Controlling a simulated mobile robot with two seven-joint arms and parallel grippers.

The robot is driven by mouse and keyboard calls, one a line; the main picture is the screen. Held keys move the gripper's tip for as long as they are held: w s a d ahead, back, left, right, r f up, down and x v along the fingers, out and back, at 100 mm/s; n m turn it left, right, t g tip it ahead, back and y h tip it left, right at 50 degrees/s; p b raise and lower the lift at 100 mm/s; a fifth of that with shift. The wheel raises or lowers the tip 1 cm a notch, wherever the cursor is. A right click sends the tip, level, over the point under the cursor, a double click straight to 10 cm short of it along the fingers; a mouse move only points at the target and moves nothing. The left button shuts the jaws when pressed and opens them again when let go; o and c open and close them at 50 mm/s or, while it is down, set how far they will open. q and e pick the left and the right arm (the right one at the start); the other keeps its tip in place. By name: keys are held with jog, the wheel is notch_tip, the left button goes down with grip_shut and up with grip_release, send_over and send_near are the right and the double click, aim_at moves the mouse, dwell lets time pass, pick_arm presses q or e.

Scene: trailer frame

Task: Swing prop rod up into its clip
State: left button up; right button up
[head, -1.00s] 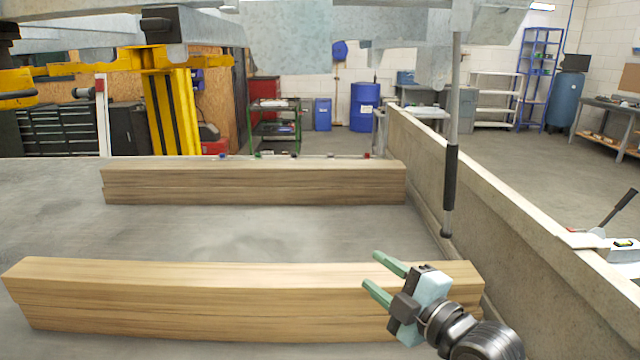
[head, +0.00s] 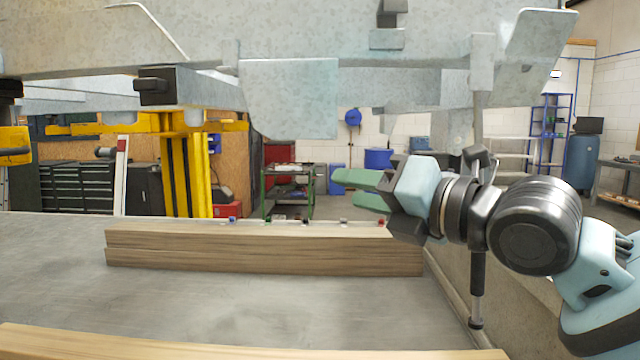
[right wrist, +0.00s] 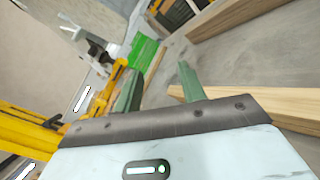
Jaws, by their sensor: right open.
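The prop rod (head: 477,273) hangs nearly upright from the grey trailer frame (head: 290,95), at the right in the head view. It has a black grip and a dark lower tip; my right arm hides part of its upper length. My right gripper (head: 345,187) is open and empty, its green fingers pointing left, to the left of the rod and apart from it. Its fingers also show in the right wrist view (right wrist: 158,78), with nothing between them. I cannot surely pick out the clip; a dark block (head: 387,14) sits high on the frame. My left gripper is out of view.
Stacked timbers (head: 265,250) lie on the grey surface below the frame, with another timber (head: 200,343) at the near edge. A yellow stand (head: 185,175) is at the left. A low wall runs along the right behind my arm. The surface between the timbers is clear.

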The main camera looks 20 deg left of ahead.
jog(key=shift+a, duration=0.1)
jog(key=p+x, duration=0.1)
jog(key=x, duration=0.6)
jog(key=shift+w+a, duration=0.2)
jog(key=shift+a, duration=0.05)
grip_shut()
jog(key=c, duration=0.8)
grip_release()
jog(key=shift+c, duration=0.2)
jog(key=o, duration=0.8)
jog(key=shift+o, duration=0.2)
